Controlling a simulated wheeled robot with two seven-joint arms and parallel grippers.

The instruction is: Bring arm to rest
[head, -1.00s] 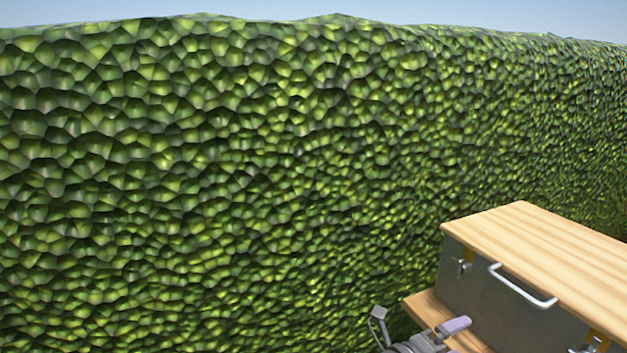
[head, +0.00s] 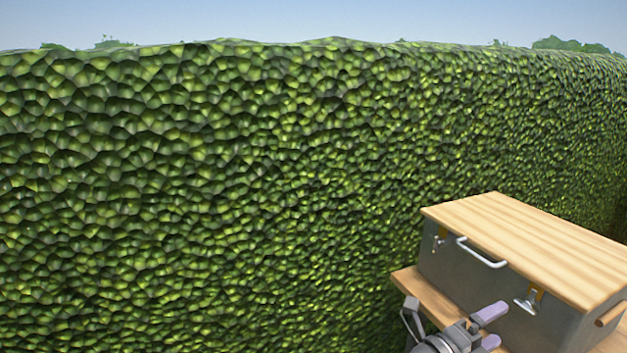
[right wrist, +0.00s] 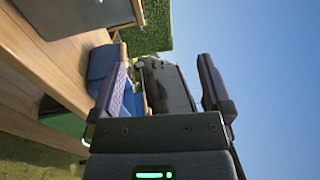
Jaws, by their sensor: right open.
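My right gripper (head: 492,328) shows at the bottom right of the head view, in front of the box and the wooden surface. Its two purple-grey fingers are spread with nothing between them. In the right wrist view the same gripper (right wrist: 165,88) shows its fingers wide apart and empty. Part of my right arm runs off the bottom edge of the head view. My left arm and gripper are not in view.
A grey box with a wooden lid (head: 535,245), metal handle and latches stands on a wooden bench (head: 412,283). A tall hedge (head: 220,190) fills the background. The right wrist view shows a blue object (right wrist: 100,68) and a dark object (right wrist: 175,90) beyond the fingers.

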